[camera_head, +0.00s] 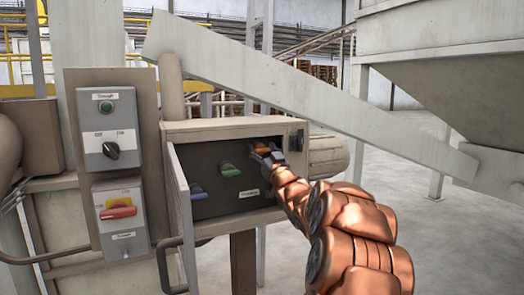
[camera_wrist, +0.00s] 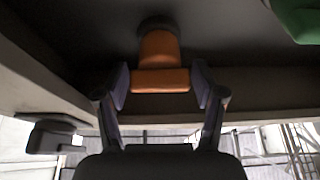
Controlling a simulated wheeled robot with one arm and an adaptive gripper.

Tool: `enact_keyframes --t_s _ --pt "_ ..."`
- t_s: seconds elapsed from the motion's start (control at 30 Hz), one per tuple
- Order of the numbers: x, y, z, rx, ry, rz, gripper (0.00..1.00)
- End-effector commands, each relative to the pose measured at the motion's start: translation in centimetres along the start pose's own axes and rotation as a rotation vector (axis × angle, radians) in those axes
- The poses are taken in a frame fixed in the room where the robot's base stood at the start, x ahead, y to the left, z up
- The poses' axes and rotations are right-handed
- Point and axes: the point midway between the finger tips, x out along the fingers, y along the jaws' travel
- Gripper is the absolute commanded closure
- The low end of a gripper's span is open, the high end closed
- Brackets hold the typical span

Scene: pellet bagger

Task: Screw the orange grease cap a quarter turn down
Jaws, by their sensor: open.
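The orange grease cap (camera_wrist: 160,58) sticks out from the dark panel in the wrist view, with a wider orange bar across its near end. My gripper (camera_wrist: 161,88) is open, with one finger on each side of the bar and a gap visible at both sides. In the head view the orange cap (camera_head: 264,149) shows at the right end of the panel, partly hidden by my gripper (camera_head: 266,156). My arm reaches in from the lower right.
The dark panel (camera_head: 240,197) sits in an open box with a door hinged at left. A green handle (camera_head: 230,170) and a blue handle (camera_head: 198,191) stand left of the cap. A sloping beam (camera_head: 300,90) passes above. Grey control boxes (camera_head: 110,132) hang at left.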

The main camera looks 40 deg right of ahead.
Motion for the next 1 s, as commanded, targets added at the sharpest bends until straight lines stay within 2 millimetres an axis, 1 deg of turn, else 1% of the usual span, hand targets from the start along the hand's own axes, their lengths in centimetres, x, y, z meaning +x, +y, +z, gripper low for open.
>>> enact_keyframes --t_s 0.03,0.07,0.47,0.77,1.0 --pt "0.00 0.01 0.00 0.000 0.000 0.000 0.32" --pt "-0.01 0.00 0.01 0.000 0.000 0.000 0.35" --pt "-0.02 0.00 0.03 0.000 0.000 0.000 0.77" --pt "0.00 -0.06 -0.01 0.036 0.001 0.013 0.77" --pt "0.03 -0.19 -0.04 0.161 0.002 0.062 0.77"
